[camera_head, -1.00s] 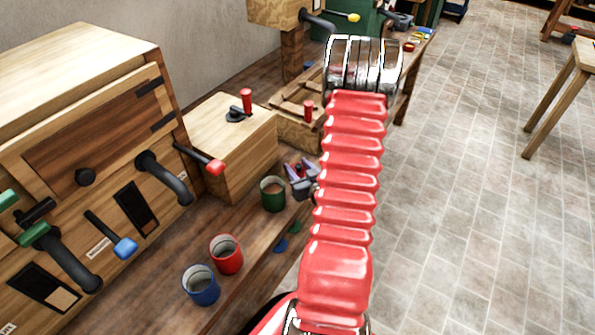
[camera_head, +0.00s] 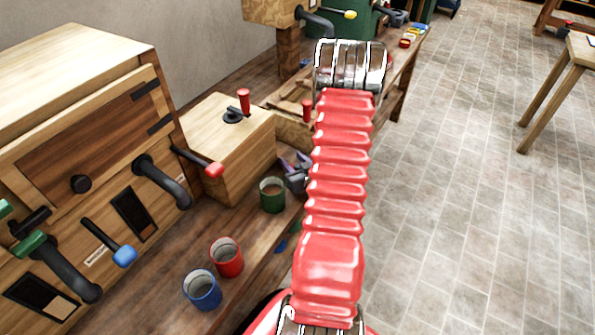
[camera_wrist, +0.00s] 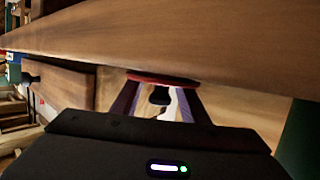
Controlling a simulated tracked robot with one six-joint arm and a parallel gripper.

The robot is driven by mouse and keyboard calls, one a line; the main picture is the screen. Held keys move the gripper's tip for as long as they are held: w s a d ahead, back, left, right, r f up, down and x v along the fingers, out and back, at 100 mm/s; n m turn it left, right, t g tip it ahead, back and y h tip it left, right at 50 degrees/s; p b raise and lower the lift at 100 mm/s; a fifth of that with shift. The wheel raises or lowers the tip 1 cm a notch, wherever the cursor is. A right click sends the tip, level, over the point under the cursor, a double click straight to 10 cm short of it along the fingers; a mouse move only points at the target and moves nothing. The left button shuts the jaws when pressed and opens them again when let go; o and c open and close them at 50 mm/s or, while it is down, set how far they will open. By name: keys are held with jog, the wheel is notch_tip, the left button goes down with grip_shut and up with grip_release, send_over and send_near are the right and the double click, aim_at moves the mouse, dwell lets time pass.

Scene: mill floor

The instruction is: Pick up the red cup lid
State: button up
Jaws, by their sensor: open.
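In the wrist view a thin red edge (camera_wrist: 160,79), which looks like the red cup lid seen nearly edge-on, lies at my fingertips, close to a wooden surface. My gripper (camera_wrist: 160,88) is open, its two purple-grey fingers reaching up to the red edge on either side. A small dark piece (camera_wrist: 160,95) shows between the fingers. I cannot tell whether the fingers touch the lid. In the head view my gripper (camera_head: 297,172) is partly hidden by my red arm, beside the green cup (camera_head: 272,194). The red lid is not visible there.
A red cup (camera_head: 227,258) and a blue cup (camera_head: 202,289) stand on the bench at the near left. A blue disc (camera_head: 281,246) shows at the bench's front side. A wooden box with a red lever (camera_head: 245,100) stands behind the gripper. The tiled floor to the right is open.

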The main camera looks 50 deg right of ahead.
aim_at(293, 163)
grip_shut()
dwell(0.4)
jog(key=shift+r, duration=0.1)
notch_tip(293, 163, up, 18)
dwell(1.2)
dwell(0.4)
